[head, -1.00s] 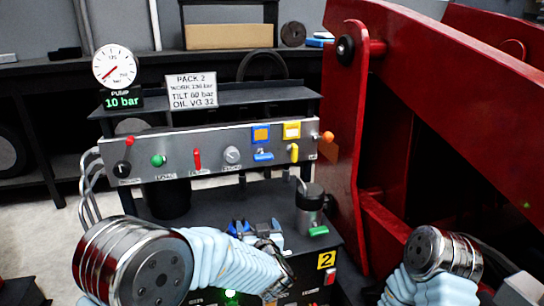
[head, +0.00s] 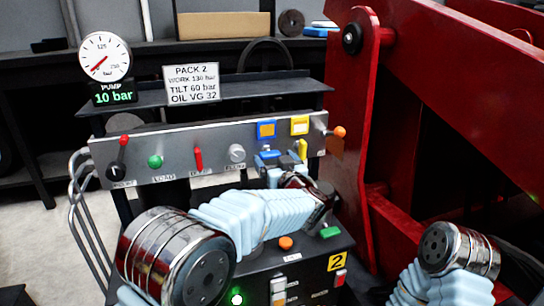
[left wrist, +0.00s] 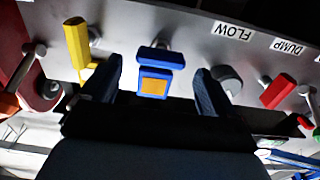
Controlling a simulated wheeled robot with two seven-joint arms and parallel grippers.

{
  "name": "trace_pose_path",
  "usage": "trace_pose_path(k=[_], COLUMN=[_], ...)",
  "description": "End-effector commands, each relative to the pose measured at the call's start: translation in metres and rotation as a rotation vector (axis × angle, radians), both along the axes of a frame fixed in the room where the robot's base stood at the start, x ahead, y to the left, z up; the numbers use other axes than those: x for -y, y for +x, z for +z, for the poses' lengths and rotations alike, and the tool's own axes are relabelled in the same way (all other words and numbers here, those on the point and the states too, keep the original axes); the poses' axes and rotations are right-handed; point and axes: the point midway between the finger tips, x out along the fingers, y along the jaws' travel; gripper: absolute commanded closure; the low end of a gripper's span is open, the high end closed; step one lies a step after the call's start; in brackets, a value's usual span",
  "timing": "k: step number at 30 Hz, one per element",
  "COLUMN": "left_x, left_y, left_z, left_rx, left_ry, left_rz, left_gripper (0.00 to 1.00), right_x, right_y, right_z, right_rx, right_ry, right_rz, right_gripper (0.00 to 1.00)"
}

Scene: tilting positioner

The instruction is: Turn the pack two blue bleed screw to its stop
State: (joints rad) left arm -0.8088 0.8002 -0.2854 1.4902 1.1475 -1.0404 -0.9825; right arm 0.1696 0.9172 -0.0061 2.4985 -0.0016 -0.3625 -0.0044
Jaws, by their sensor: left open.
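The blue bleed screw (head: 269,153) is a small blue bar handle on the front of the pack two grey panel (head: 130,166), below a blue tag with an orange square (head: 266,129). In the left wrist view the blue screw (left wrist: 154,54) lies crosswise, beside its tag (left wrist: 155,82). My left gripper (head: 270,166) is at the panel, just below the screw, partly hidden by its own wrist. In the left wrist view its open fingers (left wrist: 158,70) stand on either side of the screw and tag, with visible gaps. My right gripper is out of view.
A yellow lever (head: 302,149) is close right of the screw. A grey FLOW knob (head: 236,153) and a red lever (head: 198,159) are to its left. An orange-tipped lever (head: 339,131) is at the panel's right end. A red steel frame (head: 350,120) stands close to the right.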

Motion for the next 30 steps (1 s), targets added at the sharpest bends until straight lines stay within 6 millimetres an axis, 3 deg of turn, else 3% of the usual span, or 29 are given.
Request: trace_pose_path(k=[6, 16, 26, 30], left_x=[-0.008, -0.009, -0.009, -0.009], left_y=[0.024, 0.027, 0.027, 0.027], left_z=[0.0, 0.0, 0.0, 0.0], left_rx=[0.0, 0.0, 0.0, 0.002], left_ry=[-0.001, 0.0, 0.0, -0.005], left_rz=[0.001, 0.0, 0.0, 0.0], left_gripper=[0.11, 0.11, 0.61, 0.62], right_x=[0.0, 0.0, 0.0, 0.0], right_y=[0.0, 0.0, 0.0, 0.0], right_z=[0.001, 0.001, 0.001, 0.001], right_rx=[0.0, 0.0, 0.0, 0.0], right_ry=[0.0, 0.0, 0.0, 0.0], right_rz=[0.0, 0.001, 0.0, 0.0], right_gripper=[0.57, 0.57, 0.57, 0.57])
